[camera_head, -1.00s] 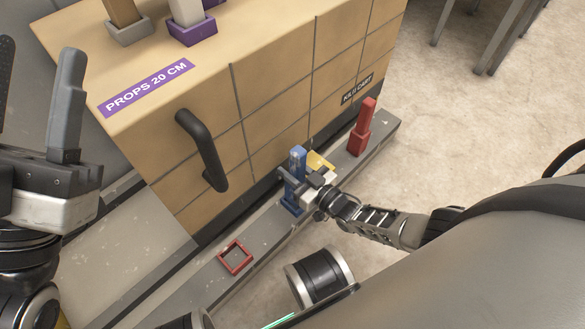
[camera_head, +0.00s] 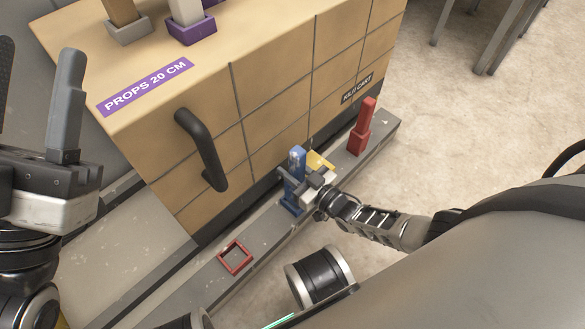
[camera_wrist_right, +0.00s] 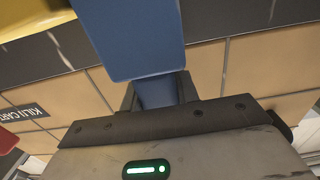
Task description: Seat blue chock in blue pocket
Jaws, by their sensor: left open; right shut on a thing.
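The blue chock (camera_head: 296,158) stands about upright on the grey ledge strip at the foot of the tiled cart. My right gripper (camera_head: 291,180) is shut on its narrower part, reaching in from the right. The right wrist view shows the chock's wide blue block (camera_wrist_right: 130,38) and the narrower neck between my fingers. Blue also shows low down, below the gripper; I cannot tell there whether it is the chock's base or the blue pocket's rim, nor whether the chock is seated. My left gripper (camera_head: 38,60) is open and empty at the far left.
A red chock (camera_head: 361,130) stands farther along the ledge (camera_head: 204,284). An empty red square frame (camera_head: 235,258) lies nearer. A yellow piece (camera_head: 320,160) is just behind my right gripper. The cart (camera_head: 270,90) with its black handle (camera_head: 202,150) rises beside the ledge.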

